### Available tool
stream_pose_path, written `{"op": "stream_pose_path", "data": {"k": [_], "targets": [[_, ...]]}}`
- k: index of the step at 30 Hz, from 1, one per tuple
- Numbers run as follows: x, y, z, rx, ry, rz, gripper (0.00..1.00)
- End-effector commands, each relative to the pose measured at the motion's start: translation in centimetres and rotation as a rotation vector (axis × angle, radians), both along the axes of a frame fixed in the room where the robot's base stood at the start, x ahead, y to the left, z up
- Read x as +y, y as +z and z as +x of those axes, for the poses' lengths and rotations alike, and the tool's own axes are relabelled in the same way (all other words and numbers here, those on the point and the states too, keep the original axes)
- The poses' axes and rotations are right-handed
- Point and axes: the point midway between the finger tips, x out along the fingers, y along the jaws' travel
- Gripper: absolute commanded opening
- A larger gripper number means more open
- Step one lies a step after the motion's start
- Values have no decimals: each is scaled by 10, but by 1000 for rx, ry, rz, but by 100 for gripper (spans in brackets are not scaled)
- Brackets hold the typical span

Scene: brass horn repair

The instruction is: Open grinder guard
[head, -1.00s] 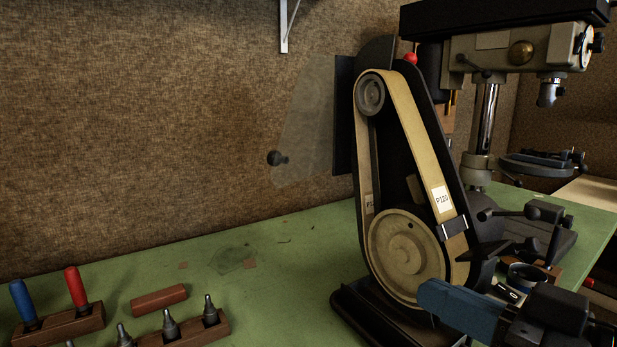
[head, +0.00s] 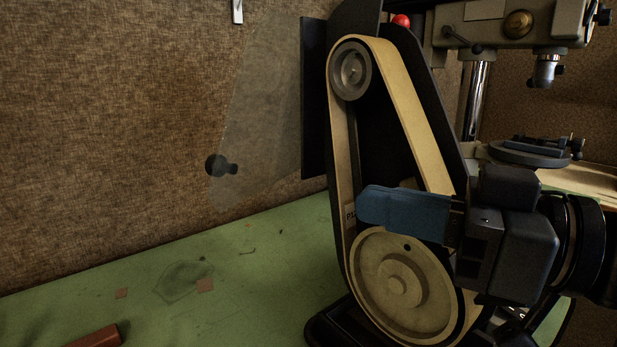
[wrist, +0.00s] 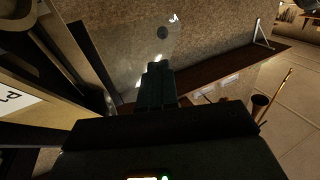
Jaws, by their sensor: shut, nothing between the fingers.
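The grinder guard (head: 262,110) is a clear panel with a black round knob (head: 218,166) near its lower outer edge. It stands out to the left of the belt grinder (head: 408,105), swung away, and the belt's front is uncovered. In the wrist view the clear guard (wrist: 128,45) and its knob (wrist: 162,32) lie beyond my fingertips. My gripper (head: 364,207) is shut and empty, its blue fingers pointing left in front of the belt, above the large lower wheel. In the wrist view my gripper (wrist: 158,66) is apart from the knob.
A drill press (head: 500,25) stands behind on the right, with its small table (head: 525,152). The green bench (head: 235,275) is mostly clear left of the grinder. A reddish-brown block (head: 95,338) lies at the lower left. A wall bracket (head: 237,10) hangs above.

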Motion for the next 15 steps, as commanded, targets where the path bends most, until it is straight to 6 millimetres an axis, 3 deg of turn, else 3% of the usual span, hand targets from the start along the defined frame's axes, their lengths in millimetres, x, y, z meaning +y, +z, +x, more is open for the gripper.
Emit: {"op": "stream_pose_path", "data": {"k": [15], "targets": [[76,2,50,2,4,0,0]]}}
